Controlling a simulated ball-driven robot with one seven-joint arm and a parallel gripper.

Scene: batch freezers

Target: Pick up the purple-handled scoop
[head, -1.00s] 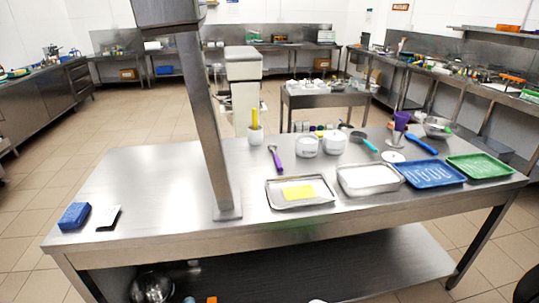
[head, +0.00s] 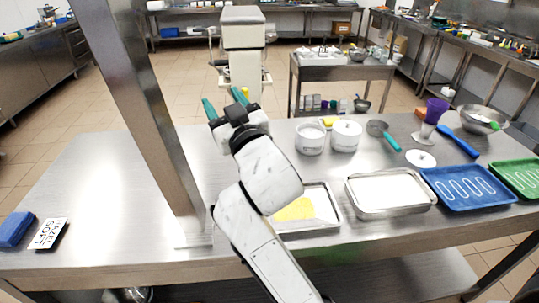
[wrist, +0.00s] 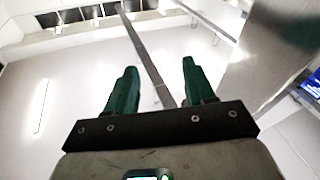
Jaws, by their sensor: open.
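The purple-handled scoop does not show in either view now; my raised arm covers the part of the table left of the white tubs where it lay. My gripper (head: 225,103) is above the table in the head view, its two teal fingers apart and pointing up and away.
A steel post (head: 150,125) rises from the table left of my arm. White tubs (head: 310,139), a teal-handled scoop (head: 389,141), a purple cup (head: 437,109) and trays (head: 350,203) stand to the right. A blue block (head: 15,229) and a sign (head: 48,234) lie at left.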

